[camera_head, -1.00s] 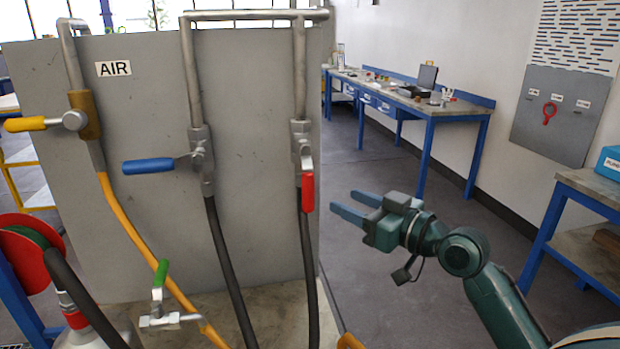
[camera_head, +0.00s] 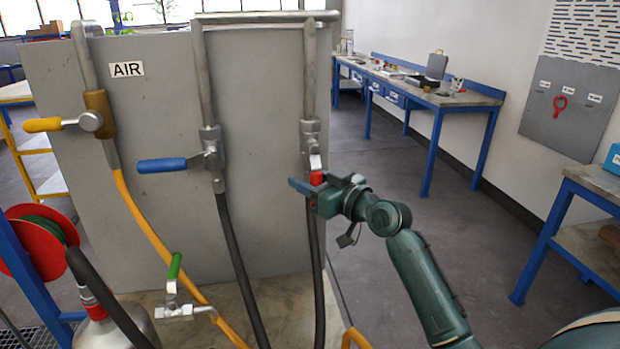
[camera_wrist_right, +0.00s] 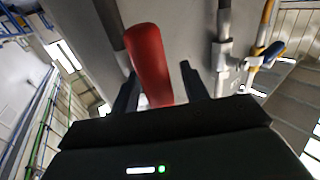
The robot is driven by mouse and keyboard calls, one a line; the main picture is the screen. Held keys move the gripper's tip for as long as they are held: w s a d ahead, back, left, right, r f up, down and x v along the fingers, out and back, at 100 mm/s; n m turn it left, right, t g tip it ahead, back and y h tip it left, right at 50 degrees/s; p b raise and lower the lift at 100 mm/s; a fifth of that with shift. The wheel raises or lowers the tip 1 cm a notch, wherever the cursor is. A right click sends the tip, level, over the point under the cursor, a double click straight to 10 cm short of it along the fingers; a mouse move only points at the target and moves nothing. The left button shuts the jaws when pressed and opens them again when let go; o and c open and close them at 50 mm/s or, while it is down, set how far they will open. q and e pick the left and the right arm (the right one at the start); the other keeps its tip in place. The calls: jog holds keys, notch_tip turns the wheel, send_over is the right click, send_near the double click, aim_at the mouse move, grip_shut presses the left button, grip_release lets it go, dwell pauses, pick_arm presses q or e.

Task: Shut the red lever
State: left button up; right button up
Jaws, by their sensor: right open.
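The red lever (camera_head: 316,177) belongs to the rightmost valve (camera_head: 311,135) on the grey panel. It hangs down along its pipe, and its lower part is hidden behind my right gripper (camera_head: 319,184). In the right wrist view the red lever (camera_wrist_right: 150,62) stands between the two dark fingers of my right gripper (camera_wrist_right: 160,86). The fingers are open, one on each side of it, with a visible gap on the right side. I cannot tell whether the left finger touches it. My left gripper is not in view.
A blue lever (camera_head: 162,165) and a yellow lever (camera_head: 43,125) point left on neighbouring pipes. A green lever (camera_head: 175,266) stands up low in front of the panel (camera_head: 260,225). Black and orange hoses hang down. Floor right of the panel is clear up to the workbench (camera_head: 440,98).

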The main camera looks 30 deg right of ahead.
grip_shut()
dwell(0.4)
